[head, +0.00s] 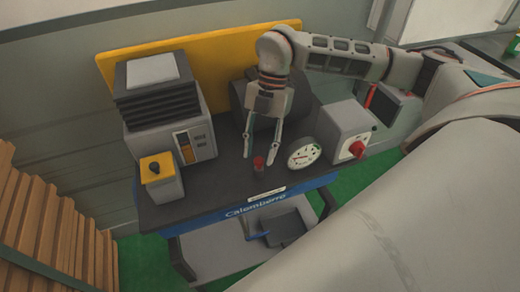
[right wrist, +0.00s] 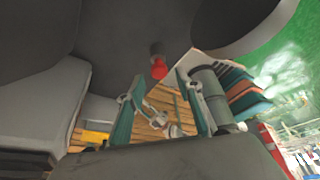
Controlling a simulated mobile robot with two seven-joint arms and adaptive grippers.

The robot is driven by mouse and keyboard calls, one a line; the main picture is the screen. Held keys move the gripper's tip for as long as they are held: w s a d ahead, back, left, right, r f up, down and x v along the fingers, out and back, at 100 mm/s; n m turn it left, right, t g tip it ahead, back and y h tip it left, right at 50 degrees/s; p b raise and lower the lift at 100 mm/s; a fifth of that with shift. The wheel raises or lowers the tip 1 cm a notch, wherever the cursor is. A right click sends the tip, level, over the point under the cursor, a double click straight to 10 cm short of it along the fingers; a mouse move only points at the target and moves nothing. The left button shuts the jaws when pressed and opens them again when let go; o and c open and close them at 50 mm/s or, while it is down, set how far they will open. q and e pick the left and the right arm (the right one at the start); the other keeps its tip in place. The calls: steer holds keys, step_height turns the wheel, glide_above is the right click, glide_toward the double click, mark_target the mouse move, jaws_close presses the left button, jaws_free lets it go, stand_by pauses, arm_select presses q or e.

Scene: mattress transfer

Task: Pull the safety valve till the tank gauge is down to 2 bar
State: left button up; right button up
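The red safety valve (head: 258,163) stands upright near the front edge of the dark bench top. In the right wrist view, the red valve (right wrist: 159,68) is ahead of the fingertips and shows apart from them. My right gripper (head: 262,152) is open, with its fingers pointing down just above and behind the valve; its spread fingers also show in the right wrist view (right wrist: 156,88). The round white tank gauge (head: 304,153) sits right of the valve; its reading is too small to tell. The dark tank (head: 240,98) is behind, partly hidden by my gripper. My left gripper is not in view.
A grey box with a red knob (head: 350,130) stands right of the gauge. A grey machine (head: 168,105) and a small yellow-topped box (head: 158,178) stand at the left. A yellow panel (head: 215,58) is behind. Bare bench top (head: 225,175) lies left of the valve.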

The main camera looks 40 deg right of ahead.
steer(key=v, duration=1.2)
steer(key=shift+f, duration=0.1)
stand_by(0.5)
